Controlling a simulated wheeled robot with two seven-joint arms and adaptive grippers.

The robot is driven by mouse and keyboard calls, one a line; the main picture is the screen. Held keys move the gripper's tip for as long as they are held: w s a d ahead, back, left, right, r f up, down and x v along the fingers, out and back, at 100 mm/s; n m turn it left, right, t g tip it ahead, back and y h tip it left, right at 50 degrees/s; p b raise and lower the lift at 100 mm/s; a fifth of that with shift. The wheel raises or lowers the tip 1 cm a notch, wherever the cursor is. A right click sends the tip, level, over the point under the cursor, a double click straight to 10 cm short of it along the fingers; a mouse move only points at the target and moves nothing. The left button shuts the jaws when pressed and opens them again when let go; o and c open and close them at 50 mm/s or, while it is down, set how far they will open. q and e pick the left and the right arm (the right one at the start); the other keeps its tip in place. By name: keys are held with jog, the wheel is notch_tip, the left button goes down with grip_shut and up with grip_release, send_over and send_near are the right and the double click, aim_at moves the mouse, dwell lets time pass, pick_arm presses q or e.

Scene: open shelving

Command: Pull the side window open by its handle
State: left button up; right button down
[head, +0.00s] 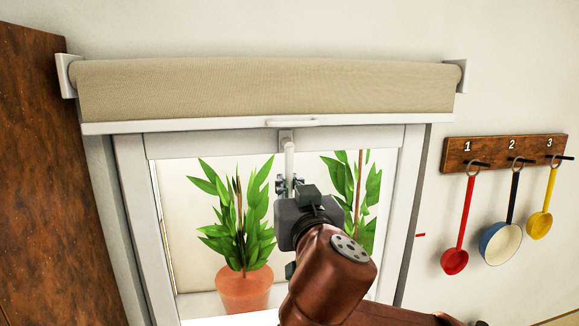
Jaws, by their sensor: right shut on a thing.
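The window (132,205) is in the middle of the head view, with a white frame around clear glass. Its handle (289,152) is a pale vertical lever hanging from the top rail of the sash. My right gripper (289,186) is shut on the lower part of the handle, one finger on each side. The gripper body and my arm hide the handle's lower end and part of the glass. I cannot tell from this view whether the sash stands slightly ajar. My left gripper is not in view.
A rolled beige blind (265,88) with a white bottom bar (200,125) hangs just above the handle. Potted plants (243,288) show through the glass. A brown wooden panel (40,180) stands at left. A hook rack (503,152) with several utensils is on the right wall.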

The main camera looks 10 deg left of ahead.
jog(key=shift+t, duration=0.5)
jog(key=shift+f+b+v, duration=0.2)
jog(key=shift+b+v, duration=1.2)
jog(key=shift+v, duration=0.25)
jog(key=shift+f+b+v, duration=0.15)
jog(key=shift+b+v, duration=1.2)
jog(key=shift+v, duration=0.25)
jog(key=shift+y, duration=0.3)
jog(key=c, duration=2.4)
grip_release()
jog(key=o, duration=0.3)
jog(key=shift+s+d, duration=0.15)
jog(key=shift+s, duration=0.1)
jog(key=o, duration=0.5)
jog(key=shift+w+r, duration=0.1)
